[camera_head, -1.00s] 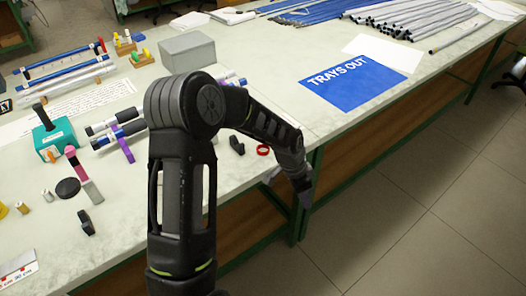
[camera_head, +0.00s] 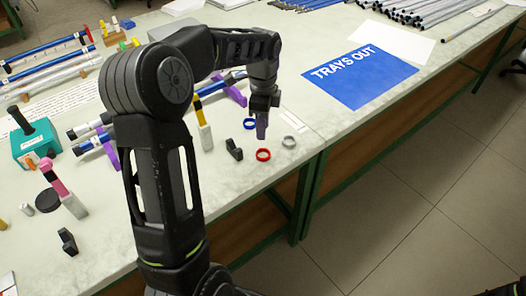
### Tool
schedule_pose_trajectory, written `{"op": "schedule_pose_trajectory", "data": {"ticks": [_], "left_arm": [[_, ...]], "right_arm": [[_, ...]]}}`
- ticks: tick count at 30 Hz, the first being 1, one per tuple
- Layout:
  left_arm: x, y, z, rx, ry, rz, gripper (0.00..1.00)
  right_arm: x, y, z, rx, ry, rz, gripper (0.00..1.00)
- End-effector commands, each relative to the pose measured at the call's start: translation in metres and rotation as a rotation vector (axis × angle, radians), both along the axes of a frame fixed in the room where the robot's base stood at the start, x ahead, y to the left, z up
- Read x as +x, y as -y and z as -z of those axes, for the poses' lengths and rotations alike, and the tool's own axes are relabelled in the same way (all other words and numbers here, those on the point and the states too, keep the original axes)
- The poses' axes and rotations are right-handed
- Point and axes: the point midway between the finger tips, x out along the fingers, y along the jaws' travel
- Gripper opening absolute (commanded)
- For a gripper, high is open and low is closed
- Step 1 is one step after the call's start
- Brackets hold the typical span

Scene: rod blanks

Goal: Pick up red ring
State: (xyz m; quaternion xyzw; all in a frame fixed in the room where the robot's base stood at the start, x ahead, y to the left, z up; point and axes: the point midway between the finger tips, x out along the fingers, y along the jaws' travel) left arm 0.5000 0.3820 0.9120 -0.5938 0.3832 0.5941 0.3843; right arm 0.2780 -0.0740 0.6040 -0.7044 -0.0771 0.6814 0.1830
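The red ring (camera_head: 263,155) lies flat on the pale worktop near its front edge, fully visible. My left gripper (camera_head: 262,130) points down above the table, just behind the red ring in the picture and apart from it. Its fingers overlap edge-on, so I cannot tell whether they are open. I see nothing held in it.
A blue ring (camera_head: 249,123) and a grey ring (camera_head: 289,142) lie close around the red one. A black clip-like piece (camera_head: 234,149) is to its left. The blue TRAYS OUT sheet (camera_head: 360,76) lies behind right. A teal box (camera_head: 35,143) stands far left.

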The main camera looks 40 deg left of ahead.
Motion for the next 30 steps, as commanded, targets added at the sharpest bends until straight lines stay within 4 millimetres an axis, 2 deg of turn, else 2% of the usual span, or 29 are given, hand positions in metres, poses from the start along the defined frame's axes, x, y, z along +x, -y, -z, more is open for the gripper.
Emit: {"op": "schedule_pose_trajectory", "data": {"ticks": [10,21,30], "left_arm": [[0.000,0.001,0.026,-0.001,-0.002,-0.001,0.32],[0.001,0.001,0.031,0.000,-0.001,-0.002,0.32],[0.002,0.004,0.070,-0.001,-0.002,-0.002,0.32]], "right_arm": [[0.000,0.000,-0.002,0.000,0.000,0.000,0.77],[0.000,0.000,-0.003,0.000,0.000,0.000,0.77],[0.000,0.000,-0.011,0.000,0.000,-0.001,0.77]]}}
